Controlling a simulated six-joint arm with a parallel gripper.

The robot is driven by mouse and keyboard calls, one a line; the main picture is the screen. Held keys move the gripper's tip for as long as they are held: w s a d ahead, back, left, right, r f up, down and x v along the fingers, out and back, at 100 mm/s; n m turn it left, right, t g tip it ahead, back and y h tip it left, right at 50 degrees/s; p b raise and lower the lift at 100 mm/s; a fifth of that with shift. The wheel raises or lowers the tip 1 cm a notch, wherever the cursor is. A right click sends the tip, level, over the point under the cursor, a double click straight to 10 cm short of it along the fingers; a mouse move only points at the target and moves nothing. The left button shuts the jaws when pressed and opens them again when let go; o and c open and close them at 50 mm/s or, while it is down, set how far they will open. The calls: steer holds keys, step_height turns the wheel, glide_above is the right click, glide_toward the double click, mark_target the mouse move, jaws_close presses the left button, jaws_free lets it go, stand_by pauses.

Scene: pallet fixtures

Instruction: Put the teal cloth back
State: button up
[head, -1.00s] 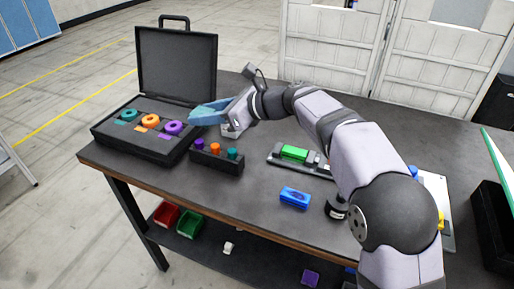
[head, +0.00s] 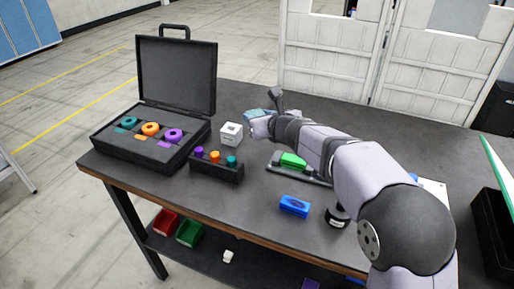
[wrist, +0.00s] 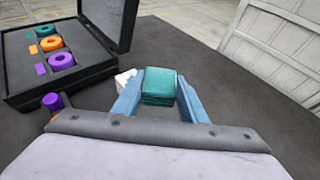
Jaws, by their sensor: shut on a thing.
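The teal cloth (wrist: 158,86) is a small folded block between the two blue fingers in the wrist view. My gripper (wrist: 160,100) is shut on it. In the head view my gripper (head: 256,115) is over the back middle of the table, behind and right of the white cube (head: 231,133). The cloth is hard to tell from the fingers there. I cannot tell how high it is above the table top.
An open black case (head: 112,151) with teal, orange and purple rings stands at left. A black holder (head: 216,171) with coloured pegs sits in front of the cube. A green block (head: 293,160) in a grey tray and a blue box (head: 295,206) lie to the right.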

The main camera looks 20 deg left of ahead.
mark_target(258, 151)
steer(key=shift+f+b, duration=3.75)
steer(key=shift+f, duration=1.15)
steer(key=shift+f, duration=0.2)
steer(key=o, duration=1)
steer(key=shift+r, duration=0.15)
steer(key=shift+r, duration=0.15)
steer(key=shift+s+d, duration=0.2)
steer(key=v, duration=1.1)
steer(key=shift+s+d+r+b, duration=0.15)
steer(key=shift+b, duration=0.15)
